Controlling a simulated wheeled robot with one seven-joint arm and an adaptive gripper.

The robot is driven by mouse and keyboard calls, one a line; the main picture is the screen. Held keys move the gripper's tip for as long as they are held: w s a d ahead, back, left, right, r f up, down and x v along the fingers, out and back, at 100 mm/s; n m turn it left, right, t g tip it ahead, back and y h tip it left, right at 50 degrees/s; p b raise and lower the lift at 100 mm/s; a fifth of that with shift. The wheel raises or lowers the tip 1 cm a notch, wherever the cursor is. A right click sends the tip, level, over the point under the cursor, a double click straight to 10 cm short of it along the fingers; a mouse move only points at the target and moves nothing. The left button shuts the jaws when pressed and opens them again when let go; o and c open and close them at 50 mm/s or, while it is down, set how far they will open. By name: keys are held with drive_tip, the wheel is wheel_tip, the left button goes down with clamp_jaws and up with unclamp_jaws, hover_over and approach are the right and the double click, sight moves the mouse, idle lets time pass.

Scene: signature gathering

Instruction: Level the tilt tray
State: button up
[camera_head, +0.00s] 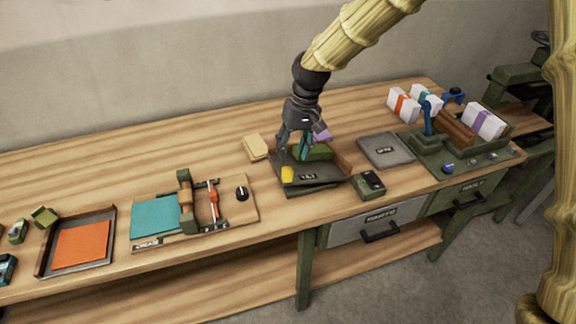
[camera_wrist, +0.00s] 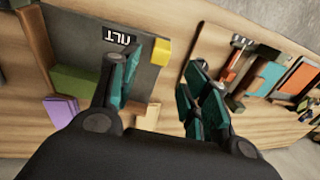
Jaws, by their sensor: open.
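The dark grey tilt tray (camera_head: 312,176), labelled TILT, sits on a green base on the bench. I cannot tell which way the tray leans. My gripper (camera_head: 293,153) hangs at the tray's back left, open and empty. In the wrist view my gripper (camera_wrist: 160,68) has one finger over the tray (camera_wrist: 93,40) and the other past its edge. The yellow block (camera_wrist: 161,51) shows between them, farther off.
A small dark-topped box (camera_head: 370,184) stands right of the tray. A grey plate (camera_head: 385,151) and a green fixture (camera_head: 432,157) with wrapped stacks lie farther right. Tan pads (camera_head: 256,147) are at back left. A wooden jig (camera_head: 226,220) and an orange-sheet tray (camera_head: 110,256) are left.

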sight(288, 169)
drive_tip(key=shift+s+a+f+p, duration=0.15)
drive_tip(key=shift+f+p, duration=0.25)
drive_tip(key=shift+f, duration=0.8)
drive_tip(key=shift+a+f+p, duration=0.3)
drive_tip(key=shift+f+p, duration=0.05)
drive_tip(key=shift+f, duration=0.9)
drive_tip(key=shift+s+a+f+p, duration=0.15)
drive_tip(key=shift+f+p, duration=0.25)
drive_tip(key=shift+f, duration=0.8)
drive_tip(key=shift+w, duration=0.1)
drive_tip(key=shift+c, duration=0.2)
clamp_jaws()
